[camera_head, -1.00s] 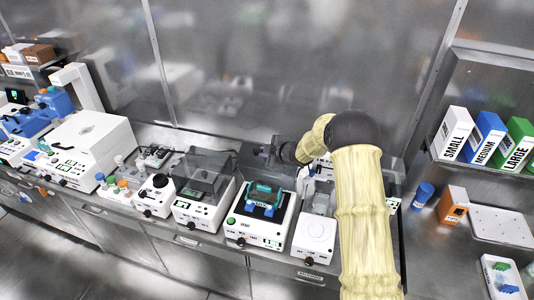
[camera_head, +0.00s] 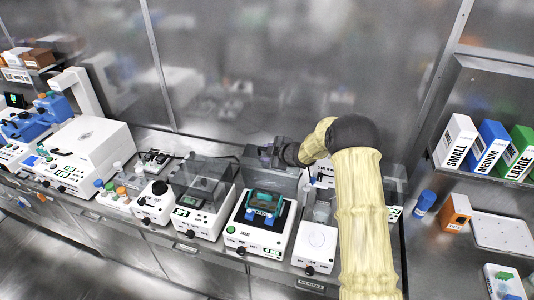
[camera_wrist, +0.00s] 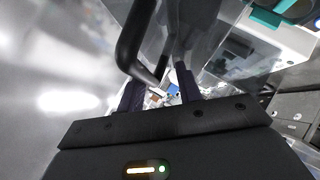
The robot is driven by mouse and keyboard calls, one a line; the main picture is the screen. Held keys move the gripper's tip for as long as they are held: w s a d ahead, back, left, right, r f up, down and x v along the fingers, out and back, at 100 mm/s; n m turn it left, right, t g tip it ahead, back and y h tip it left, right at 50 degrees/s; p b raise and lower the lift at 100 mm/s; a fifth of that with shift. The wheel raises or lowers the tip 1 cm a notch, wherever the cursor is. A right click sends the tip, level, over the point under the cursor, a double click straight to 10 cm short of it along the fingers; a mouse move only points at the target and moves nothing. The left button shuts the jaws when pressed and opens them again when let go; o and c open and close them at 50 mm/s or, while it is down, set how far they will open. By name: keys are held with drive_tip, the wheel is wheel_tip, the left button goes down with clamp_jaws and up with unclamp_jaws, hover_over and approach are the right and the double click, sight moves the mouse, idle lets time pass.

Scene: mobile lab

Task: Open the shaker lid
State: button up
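The shaker (camera_head: 241,231) is a white box with a green button in the front middle of the bench in the head view. A teal and blue rack (camera_head: 265,203) sits on top of it. Its clear grey lid (camera_head: 272,180) stands raised, roughly upright, behind the rack. My gripper (camera_head: 266,154) is at the lid's upper edge. In the wrist view, my gripper (camera_wrist: 160,90) has its two dark fingers apart, with a gap showing between them. A black curved handle (camera_wrist: 128,50) passes close to the fingertips; I cannot tell whether they touch it.
A clear-covered device (camera_head: 201,211) stands left of the shaker, and a white balance (camera_head: 315,243) stands right. A metal wall rises close behind. Boxes marked small (camera_head: 455,142), medium and large stand on the right shelf. My arm covers the bench's right part.

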drive_tip(key=shift+d, duration=0.25)
drive_tip(key=shift+s, duration=0.15)
drive_tip(key=shift+s+r, duration=0.1)
drive_tip(key=shift+r, duration=0.05)
drive_tip(key=b+v, duration=0.4)
drive_tip(key=v, duration=1.3)
